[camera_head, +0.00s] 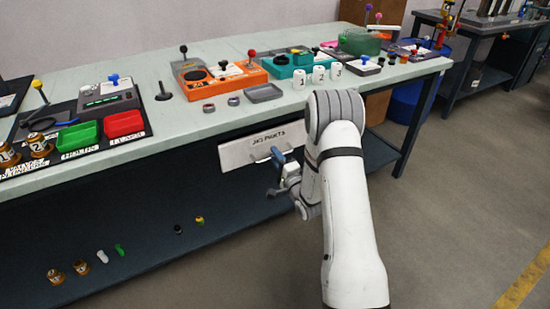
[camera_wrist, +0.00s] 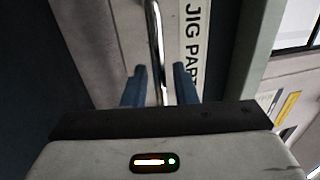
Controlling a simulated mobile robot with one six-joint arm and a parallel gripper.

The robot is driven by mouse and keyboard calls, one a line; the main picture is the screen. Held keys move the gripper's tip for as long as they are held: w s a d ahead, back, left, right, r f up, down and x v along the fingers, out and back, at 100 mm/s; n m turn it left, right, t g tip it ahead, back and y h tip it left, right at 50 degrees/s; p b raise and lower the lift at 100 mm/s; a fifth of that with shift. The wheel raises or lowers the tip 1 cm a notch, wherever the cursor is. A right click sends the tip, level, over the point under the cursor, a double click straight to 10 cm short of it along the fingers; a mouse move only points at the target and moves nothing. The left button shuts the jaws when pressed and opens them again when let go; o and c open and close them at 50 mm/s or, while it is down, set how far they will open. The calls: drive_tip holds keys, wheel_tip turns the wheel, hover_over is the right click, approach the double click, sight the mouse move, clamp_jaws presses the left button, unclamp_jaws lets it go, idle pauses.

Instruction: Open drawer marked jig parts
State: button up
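The drawer marked JIG PARTS (camera_head: 236,155) has a light grey front under the workbench top. Its label also shows in the wrist view (camera_wrist: 194,40), turned sideways. A shiny bar handle (camera_wrist: 155,40) runs along the drawer front. My gripper (camera_head: 277,163) is at the drawer front in the head view. In the wrist view my gripper (camera_wrist: 160,84) has its two blue fingers apart, one on each side of the bar, with gaps showing on both sides. I cannot tell whether the drawer front stands slightly out from the bench. Part of the handle is hidden by my gripper.
The workbench top (camera_head: 190,128) carries an orange tray (camera_head: 238,80), white numbered cups (camera_head: 318,75), a green bin (camera_head: 78,136) and a red bin (camera_head: 123,124). Small parts stand on the lower shelf (camera_head: 150,255). The floor (camera_head: 450,200) right of my arm is clear.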

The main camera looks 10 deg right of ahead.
drive_tip(key=shift+c, duration=0.2)
clamp_jaws()
